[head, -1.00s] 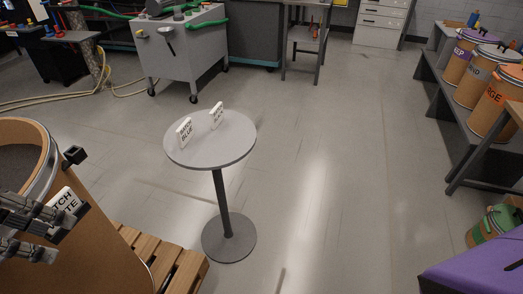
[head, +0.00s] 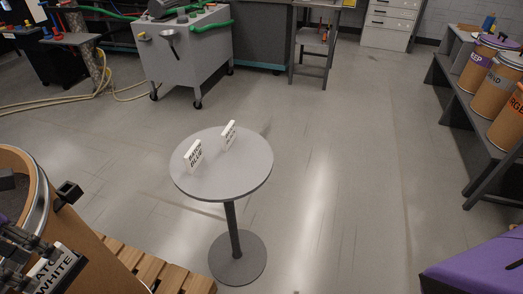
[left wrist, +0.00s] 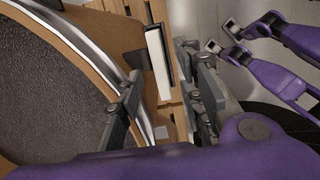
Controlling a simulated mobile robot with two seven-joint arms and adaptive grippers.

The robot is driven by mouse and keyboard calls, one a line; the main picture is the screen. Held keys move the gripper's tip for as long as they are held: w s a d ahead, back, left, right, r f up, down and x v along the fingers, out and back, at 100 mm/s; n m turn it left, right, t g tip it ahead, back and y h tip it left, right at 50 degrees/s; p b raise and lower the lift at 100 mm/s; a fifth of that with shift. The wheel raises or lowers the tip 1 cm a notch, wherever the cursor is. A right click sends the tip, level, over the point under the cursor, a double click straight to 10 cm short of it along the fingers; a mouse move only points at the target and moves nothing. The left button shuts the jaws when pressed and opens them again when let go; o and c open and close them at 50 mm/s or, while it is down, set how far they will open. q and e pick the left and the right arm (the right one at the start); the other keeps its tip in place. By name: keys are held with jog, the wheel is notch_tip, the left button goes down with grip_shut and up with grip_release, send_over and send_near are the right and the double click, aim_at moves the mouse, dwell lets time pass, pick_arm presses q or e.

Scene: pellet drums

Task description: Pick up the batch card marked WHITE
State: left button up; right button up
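The batch card marked WHITE (head: 57,268) is at the lower left of the head view, beside the big brown drum; its lettering is partly covered. In the left wrist view the card (left wrist: 156,62) shows almost edge-on, white with a dark side. My left gripper (left wrist: 160,75) is open, with one finger on each side of the card and a gap visible on the drum side. In the head view my left gripper (head: 25,248) overlaps the card's upper left. My right gripper (left wrist: 222,36) is open and empty in the left wrist view.
The open drum (head: 40,205) with a metal rim and a dark latch (head: 68,191) stands by a wooden pallet (head: 150,264). A round table (head: 235,182) holds two other cards, one marked BLUE (head: 193,156). Labelled drums stand on a shelf at right.

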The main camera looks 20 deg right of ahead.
aim_at(38, 265)
pick_arm(q)
jog(key=shift+w+d+f, duration=0.1)
jog(key=shift+w+f, duration=0.05)
jog(key=shift+f, duration=0.8)
jog(key=shift+w+d+f, duration=0.1)
jog(key=shift+f, duration=0.8)
jog(key=shift+f, duration=0.2)
grip_shut()
